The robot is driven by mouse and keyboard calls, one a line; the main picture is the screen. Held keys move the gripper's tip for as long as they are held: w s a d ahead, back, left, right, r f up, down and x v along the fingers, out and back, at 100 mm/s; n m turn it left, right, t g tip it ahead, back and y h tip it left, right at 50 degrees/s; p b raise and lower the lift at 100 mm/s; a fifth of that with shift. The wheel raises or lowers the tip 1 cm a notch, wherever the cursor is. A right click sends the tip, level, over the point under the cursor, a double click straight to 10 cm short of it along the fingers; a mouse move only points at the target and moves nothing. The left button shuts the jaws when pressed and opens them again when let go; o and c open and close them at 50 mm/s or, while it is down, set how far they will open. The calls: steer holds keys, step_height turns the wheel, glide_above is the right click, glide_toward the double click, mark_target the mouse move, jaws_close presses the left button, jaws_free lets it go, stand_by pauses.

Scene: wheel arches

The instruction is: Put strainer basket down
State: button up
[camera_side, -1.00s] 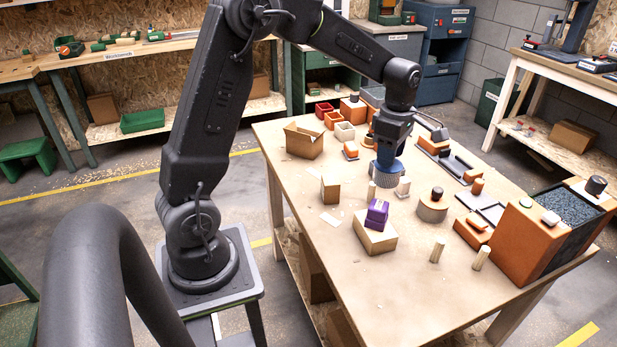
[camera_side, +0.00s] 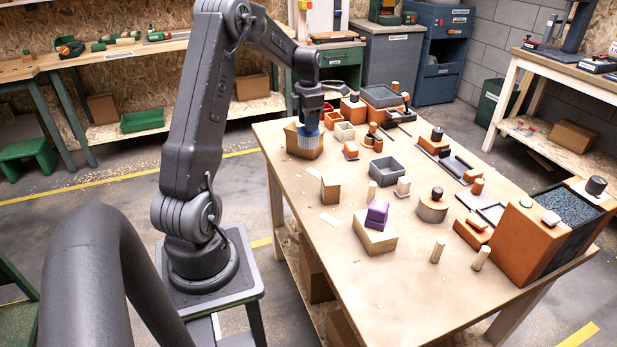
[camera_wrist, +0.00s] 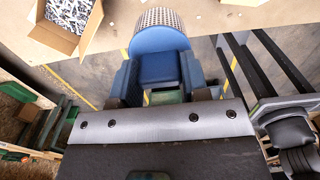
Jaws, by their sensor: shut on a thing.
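The basket hangs near the table's left edge, in front of the open cardboard box in the side view. In the wrist view it is to the right of that box and apart from it. Its underside is hidden.
The cardboard box (camera_wrist: 82,35) holds grey pieces. A grey open square box (camera_side: 390,170) stands mid-table among orange and wooden parts. A purple block (camera_side: 377,213) sits on a brown carton (camera_side: 374,237). The table's (camera_side: 350,290) near-left top is largely clear.

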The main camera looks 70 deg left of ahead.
step_height(320, 180, down, 11)
steer(key=shift+f, duration=0.2)
stand_by(0.4)
steer(key=o, duration=1.1)
steer(key=shift+f, duration=0.1)
steer(key=shift+o, duration=0.2)
